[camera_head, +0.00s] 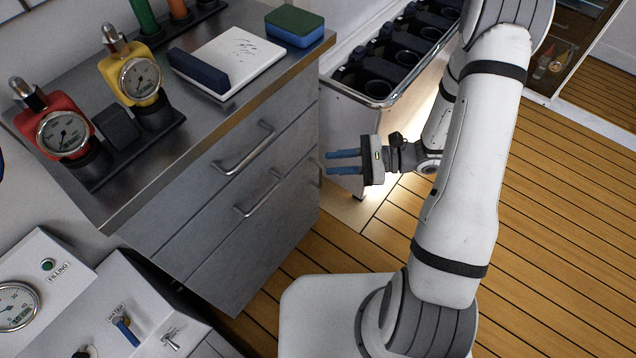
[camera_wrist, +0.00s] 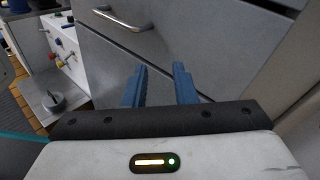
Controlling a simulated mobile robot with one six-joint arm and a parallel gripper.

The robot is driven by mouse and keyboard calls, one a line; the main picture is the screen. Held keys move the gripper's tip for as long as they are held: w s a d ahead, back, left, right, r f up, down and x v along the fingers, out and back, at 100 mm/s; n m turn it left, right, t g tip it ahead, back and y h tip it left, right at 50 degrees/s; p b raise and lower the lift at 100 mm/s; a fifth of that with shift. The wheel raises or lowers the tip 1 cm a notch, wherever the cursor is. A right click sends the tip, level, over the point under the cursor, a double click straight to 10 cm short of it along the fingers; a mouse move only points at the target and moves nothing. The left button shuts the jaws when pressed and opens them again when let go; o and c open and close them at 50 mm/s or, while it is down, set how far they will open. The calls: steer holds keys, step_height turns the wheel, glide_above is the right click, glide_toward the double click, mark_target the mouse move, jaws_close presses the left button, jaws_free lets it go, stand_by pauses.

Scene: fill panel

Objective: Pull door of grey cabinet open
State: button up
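The grey cabinet (camera_head: 225,240) stands left of centre, with a metal top and closed front panels. Its front carries an upper bar handle (camera_head: 243,148) and a lower bar handle (camera_head: 258,194). My gripper (camera_head: 328,162) is to the right of the cabinet front, apart from both handles, with its blue fingers pointing left. In the wrist view the two fingers (camera_wrist: 159,82) are spread with an empty gap before a grey panel (camera_wrist: 215,60). One bar handle (camera_wrist: 122,20) shows there above and left of the fingertips. I cannot tell whether the fingertips touch the panel.
On the cabinet top are a red gauge unit (camera_head: 62,133), a yellow gauge unit (camera_head: 139,80), a white pad (camera_head: 240,58) and a green-blue sponge (camera_head: 294,27). A rack with dark cups (camera_head: 365,92) stands behind my gripper. The wooden floor (camera_head: 540,230) is clear at the right.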

mark_target(321, 185)
steer(key=w+d+f+m+t+b, duration=0.15)
steer(key=f+m+t, duration=0.25)
steer(key=f, duration=0.4)
steer(key=w+d+f+m+t+b, duration=0.1)
steer(key=w+f+m+t+b, duration=0.2)
steer(key=f, duration=0.5)
steer(key=shift+m+t, duration=0.3)
steer(key=shift+m, duration=0.1)
steer(key=b+x, duration=0.1)
steer(key=x, duration=0.6)
steer(key=shift+s+f+b, duration=0.15)
steer(key=shift+b, duration=0.15)
steer(key=shift+c, duration=0.5)
jaws_close()
